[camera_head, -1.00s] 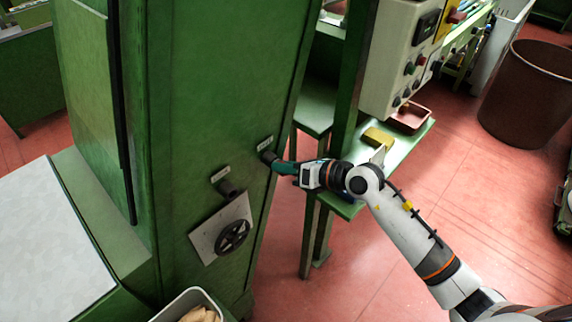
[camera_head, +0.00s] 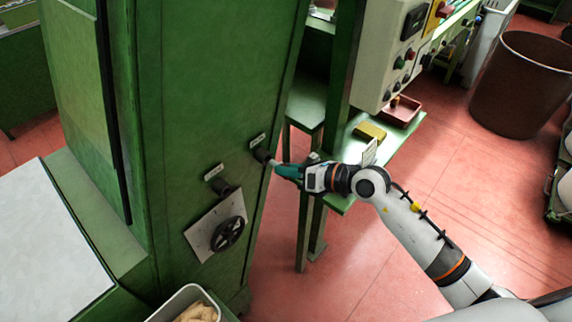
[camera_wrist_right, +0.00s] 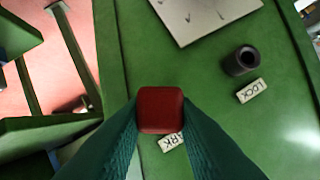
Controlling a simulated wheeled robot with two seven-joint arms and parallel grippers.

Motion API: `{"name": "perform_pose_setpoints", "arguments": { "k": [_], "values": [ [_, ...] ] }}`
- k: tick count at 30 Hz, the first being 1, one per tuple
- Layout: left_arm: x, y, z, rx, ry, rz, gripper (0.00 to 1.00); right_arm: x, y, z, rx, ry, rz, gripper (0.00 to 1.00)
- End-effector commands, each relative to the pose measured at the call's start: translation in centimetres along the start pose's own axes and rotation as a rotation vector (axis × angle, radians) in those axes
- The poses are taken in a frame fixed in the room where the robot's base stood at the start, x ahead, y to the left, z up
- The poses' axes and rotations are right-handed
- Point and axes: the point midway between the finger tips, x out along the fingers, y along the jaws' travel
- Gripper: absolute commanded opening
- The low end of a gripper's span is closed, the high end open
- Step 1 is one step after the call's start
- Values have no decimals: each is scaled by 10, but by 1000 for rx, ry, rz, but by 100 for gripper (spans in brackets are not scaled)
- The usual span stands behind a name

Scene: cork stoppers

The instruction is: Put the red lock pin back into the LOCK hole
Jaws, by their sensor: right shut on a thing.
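The red lock pin (camera_wrist_right: 160,110) shows as a red block between the fingers of my right gripper (camera_wrist_right: 160,118), which is shut on it. In the head view my right gripper (camera_head: 279,168) is just right of the PARK socket (camera_head: 262,155). A short grey piece shows between them; I cannot tell whether the pin's tip is still inside that socket. The PARK label (camera_wrist_right: 171,142) is partly hidden behind the pin. The LOCK hole (camera_wrist_right: 241,60) is a dark, empty-looking round socket beside its LOCK label (camera_wrist_right: 251,91). It also shows in the head view (camera_head: 226,188). My left gripper is not in view.
The sockets are on a green cabinet (camera_head: 200,100). Below the LOCK hole is a pale plate (camera_head: 203,237) with a black handwheel (camera_head: 227,233). A green bench (camera_head: 395,140) and control box (camera_head: 385,60) stand to the right. A bin of corks (camera_head: 190,300) is at the bottom.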

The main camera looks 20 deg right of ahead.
Motion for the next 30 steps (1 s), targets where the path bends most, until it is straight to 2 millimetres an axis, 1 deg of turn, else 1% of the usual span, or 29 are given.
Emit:
{"name": "perform_pose_setpoints", "arguments": {
  "k": [15,27,30],
  "values": [
    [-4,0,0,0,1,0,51,-23,0,10,0,0,0,2],
    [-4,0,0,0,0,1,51,-26,0,10,0,1,0,2],
    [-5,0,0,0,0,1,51,-31,0,13,0,-1,2,2]
  ]
}}
